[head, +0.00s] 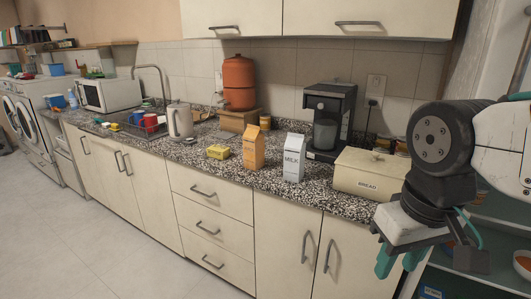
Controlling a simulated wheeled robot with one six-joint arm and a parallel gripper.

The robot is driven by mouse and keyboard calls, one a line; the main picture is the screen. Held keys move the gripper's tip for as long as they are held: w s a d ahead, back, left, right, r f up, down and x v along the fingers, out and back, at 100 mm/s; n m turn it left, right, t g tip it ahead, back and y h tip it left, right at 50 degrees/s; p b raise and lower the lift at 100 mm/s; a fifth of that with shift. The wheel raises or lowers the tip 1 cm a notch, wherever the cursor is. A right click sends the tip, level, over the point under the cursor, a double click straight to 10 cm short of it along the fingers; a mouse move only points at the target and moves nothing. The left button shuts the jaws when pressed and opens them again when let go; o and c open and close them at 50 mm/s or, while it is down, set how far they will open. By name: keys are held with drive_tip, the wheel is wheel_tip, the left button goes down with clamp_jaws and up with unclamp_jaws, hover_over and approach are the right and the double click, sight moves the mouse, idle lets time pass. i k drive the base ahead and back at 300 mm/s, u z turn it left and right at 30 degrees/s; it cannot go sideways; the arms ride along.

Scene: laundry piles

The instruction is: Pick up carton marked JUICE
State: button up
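An orange gable-top carton (253,149) stands upright on the speckled counter (225,172); its lettering is too small to read for certain. A white carton marked MILK (293,159) stands upright to its right, a little apart. My gripper (399,263) hangs at the right, in front of the cabinet doors and below the counter top, well away from both cartons. Its two teal fingers point down with a gap between them, and nothing shows in the gap.
A cream BREAD box (368,173) stands on the counter between the milk carton and my arm. A black coffee maker (329,121) is behind the cartons. A yellow package (218,152) lies left of the orange carton. The floor (85,240) in front is clear.

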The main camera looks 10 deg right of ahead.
sight(253, 138)
drive_tip(key=u, duration=1.35)
drive_tip(key=i, duration=4.35)
drive_tip(key=z, duration=4.55)
